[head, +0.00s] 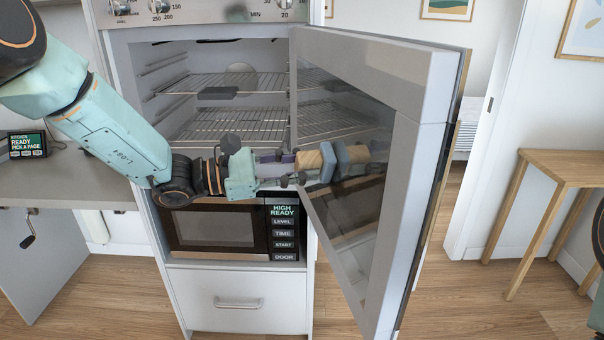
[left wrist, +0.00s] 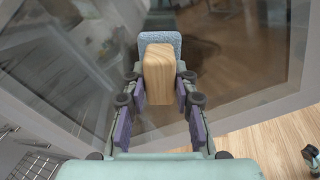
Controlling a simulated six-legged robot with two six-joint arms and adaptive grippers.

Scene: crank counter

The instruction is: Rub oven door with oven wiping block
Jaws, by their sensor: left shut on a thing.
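The oven door (head: 432,120) stands wide open, hinged on the right of the oven, its dark glass inner face toward my left arm. My left gripper (head: 289,162) is shut on the wooden handle of the oven wiping block (head: 308,161), in front of the glass. The block's blue-grey pad faces the glass, touching or very close to it; I cannot tell which. The left wrist view shows the wooden handle of the block (left wrist: 158,72) between the fingers, with the pad beyond it against the door's glass (left wrist: 235,60). My right gripper is not identifiable.
The oven cavity (head: 225,105) with wire racks is open behind my left gripper. A microwave (head: 215,228) and a drawer (head: 240,303) are below it. A counter with a crank (head: 28,240) stands at left, a wooden table (head: 570,165) at right.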

